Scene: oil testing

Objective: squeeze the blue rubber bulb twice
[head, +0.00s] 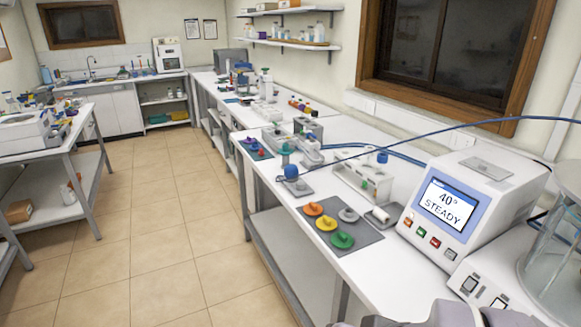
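Two small blue rounded pieces are on the right-hand bench, and I cannot tell for sure which is the rubber bulb. One blue piece (291,171) sits upright on a small grey base near the bench's front edge. Nothing touches either from my side. My gripper is not in view; only grey parts that look like my arm show at the bottom right edge.
A white device (475,205) reading "40° STEADY" stands at the right. A blue cable (450,128) arches over the bench. A grey mat (367,232) holds orange, yellow, green and grey knobs. A clear glass vessel (555,255) is at far right. The tiled floor (160,240) is clear.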

